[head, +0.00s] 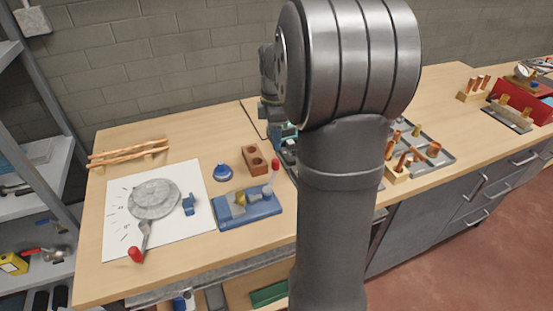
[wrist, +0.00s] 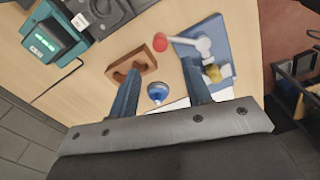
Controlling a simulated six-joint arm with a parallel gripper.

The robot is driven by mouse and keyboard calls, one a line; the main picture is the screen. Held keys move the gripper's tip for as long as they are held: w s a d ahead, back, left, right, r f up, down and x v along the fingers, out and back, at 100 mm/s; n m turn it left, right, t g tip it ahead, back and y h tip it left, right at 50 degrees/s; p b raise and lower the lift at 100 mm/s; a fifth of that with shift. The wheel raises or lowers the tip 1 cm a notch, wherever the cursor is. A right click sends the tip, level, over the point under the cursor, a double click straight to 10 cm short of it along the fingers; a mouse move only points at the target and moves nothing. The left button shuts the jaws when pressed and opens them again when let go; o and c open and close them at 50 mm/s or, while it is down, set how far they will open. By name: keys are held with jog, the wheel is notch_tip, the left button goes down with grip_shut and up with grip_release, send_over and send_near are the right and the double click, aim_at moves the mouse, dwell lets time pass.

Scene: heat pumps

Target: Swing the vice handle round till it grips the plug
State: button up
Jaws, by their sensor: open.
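The blue vice (head: 248,208) sits on the bench just right of the white sheet; it also shows at the upper right of the wrist view (wrist: 222,42). Its grey handle (wrist: 185,41) ends in a red knob (head: 275,164), which reaches out past the base edge in the wrist view (wrist: 160,42). The brass plug (head: 240,198) is at the vice's middle, beside the grey clamp part; whether they touch I cannot tell. My gripper (wrist: 160,72) is open and empty, its two blue fingers apart, with the red knob showing beyond the fingertips. My arm hides the gripper in the head view.
A brown two-hole block (head: 255,161) and a blue round item (head: 222,172) stand close behind the vice. A white sheet (head: 120,240) with a grey disc (head: 153,199) and a red-ended lever lies left. Trays with copper pieces (head: 430,150) are right of my arm.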

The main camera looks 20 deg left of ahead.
aim_at(276, 160)
notch_tip(276, 160, down, 9)
jog(key=shift+f, duration=0.2)
grip_shut()
dwell(0.3)
